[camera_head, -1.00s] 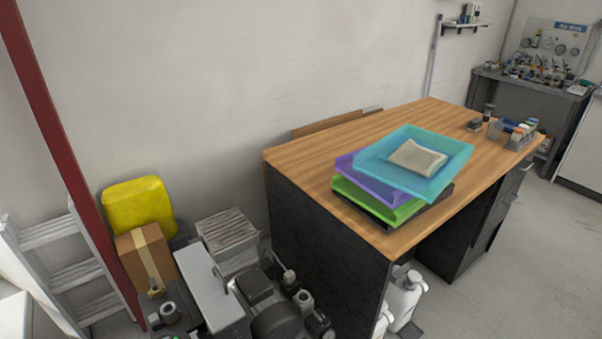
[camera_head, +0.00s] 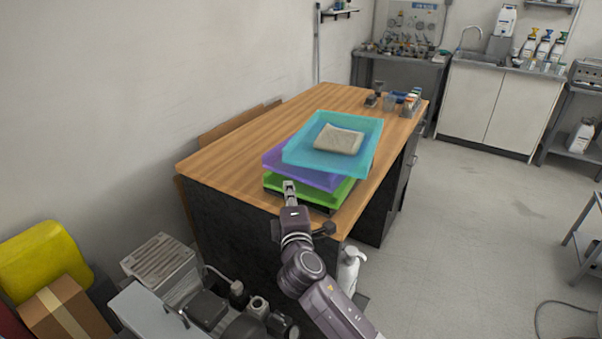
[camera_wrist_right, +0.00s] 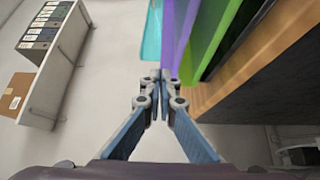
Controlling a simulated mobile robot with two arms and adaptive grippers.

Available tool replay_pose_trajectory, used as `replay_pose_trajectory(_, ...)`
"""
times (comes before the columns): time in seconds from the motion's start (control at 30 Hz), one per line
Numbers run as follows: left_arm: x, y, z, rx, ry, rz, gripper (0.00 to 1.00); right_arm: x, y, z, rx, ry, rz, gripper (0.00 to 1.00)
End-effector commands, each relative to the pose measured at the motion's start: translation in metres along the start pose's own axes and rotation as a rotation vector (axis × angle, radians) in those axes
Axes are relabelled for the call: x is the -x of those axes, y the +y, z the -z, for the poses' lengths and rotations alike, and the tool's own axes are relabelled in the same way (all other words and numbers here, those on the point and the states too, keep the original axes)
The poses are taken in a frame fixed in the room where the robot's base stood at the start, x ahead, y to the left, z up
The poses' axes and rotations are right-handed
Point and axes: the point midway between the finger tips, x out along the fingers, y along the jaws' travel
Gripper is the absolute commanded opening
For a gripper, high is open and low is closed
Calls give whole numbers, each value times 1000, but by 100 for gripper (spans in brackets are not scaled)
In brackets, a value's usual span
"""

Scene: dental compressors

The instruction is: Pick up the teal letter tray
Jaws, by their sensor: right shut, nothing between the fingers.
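The teal letter tray (camera_head: 362,166) is on top of a stack on the wooden desk, with a beige folded paper or cloth (camera_head: 339,139) lying in it. Under it are a purple tray (camera_head: 284,168), a green tray (camera_head: 330,192) and a dark one at the bottom. My right gripper (camera_head: 289,186) is shut and empty, in front of the stack's near left side. In the right wrist view the gripper (camera_wrist_right: 159,75) points towards the edges of the teal (camera_wrist_right: 152,35), purple and green trays. Whether it touches any tray cannot be told. My left gripper is not in view.
The wooden desk (camera_head: 240,150) has small bottles and holders (camera_head: 405,101) at its far end. Compressor parts, a cardboard box (camera_head: 62,310) and a yellow container (camera_head: 40,255) crowd the floor at left. Open floor (camera_head: 480,220) lies to the right.

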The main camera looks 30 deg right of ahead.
Motion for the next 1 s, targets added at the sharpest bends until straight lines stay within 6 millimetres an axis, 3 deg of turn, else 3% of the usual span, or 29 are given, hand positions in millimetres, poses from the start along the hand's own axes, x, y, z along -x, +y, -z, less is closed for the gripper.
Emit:
replay_pose_trajectory(0.1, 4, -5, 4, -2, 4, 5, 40, -26, 2, 0, 1, -1, 0, 0)
replay_pose_trajectory(0.33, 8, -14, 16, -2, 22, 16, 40, -67, 1, -3, 1, -2, 2, 0)
replay_pose_trajectory(0.4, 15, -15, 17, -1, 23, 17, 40, -68, 2, -17, 2, -2, 2, 0)
replay_pose_trajectory(0.6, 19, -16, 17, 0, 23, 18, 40, -72, 0, -35, 0, 0, 2, 0)
replay_pose_trajectory(1.0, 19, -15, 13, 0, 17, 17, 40, -73, -2, -39, -2, 1, 2, 0)
